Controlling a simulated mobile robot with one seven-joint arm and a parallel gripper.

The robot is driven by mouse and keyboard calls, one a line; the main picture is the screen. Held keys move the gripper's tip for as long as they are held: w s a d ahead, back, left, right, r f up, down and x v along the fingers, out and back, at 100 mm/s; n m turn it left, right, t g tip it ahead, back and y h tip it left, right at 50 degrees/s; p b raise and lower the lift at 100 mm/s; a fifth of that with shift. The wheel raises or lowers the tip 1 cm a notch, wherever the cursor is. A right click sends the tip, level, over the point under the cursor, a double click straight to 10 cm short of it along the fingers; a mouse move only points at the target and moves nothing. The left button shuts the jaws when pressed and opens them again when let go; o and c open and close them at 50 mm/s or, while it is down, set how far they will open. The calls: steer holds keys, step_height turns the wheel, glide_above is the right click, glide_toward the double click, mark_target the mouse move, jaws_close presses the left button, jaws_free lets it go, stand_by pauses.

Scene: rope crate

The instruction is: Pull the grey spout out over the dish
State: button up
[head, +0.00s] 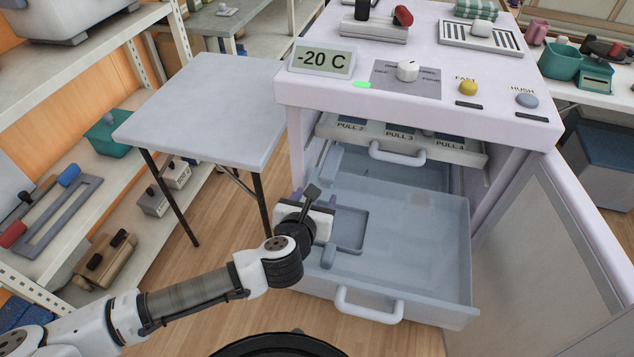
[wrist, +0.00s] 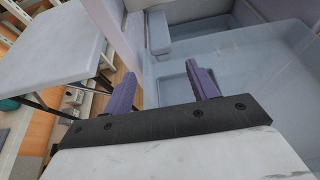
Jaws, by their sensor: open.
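A grey-blue bar-like piece, which may be the spout (head: 327,161), stands at the left inner side of the open drawer, towards the back. It also shows in the wrist view (wrist: 157,28), beyond my fingers. A shallow square grey-blue dish (head: 352,228) sits in the left part of the drawer; the wrist view shows part of it (wrist: 174,88) behind my right finger. My gripper (head: 313,197) is over the drawer's left wall, its purple fingers apart with nothing between them (wrist: 158,78). It is apart from the bar-like piece. My wrist hides part of the drawer's left side.
The translucent drawer (head: 420,245) is pulled out, with a white front handle (head: 368,308). A shallower drawer with a handle (head: 397,154) is above it. A grey side table (head: 205,105) stands close on the left. The cabinet top (head: 430,75) overhangs behind.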

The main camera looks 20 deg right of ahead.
steer(key=shift+s+a+r+p, duration=0.25)
steer(key=shift+s+p, duration=0.2)
steer(key=shift+p, duration=0.15)
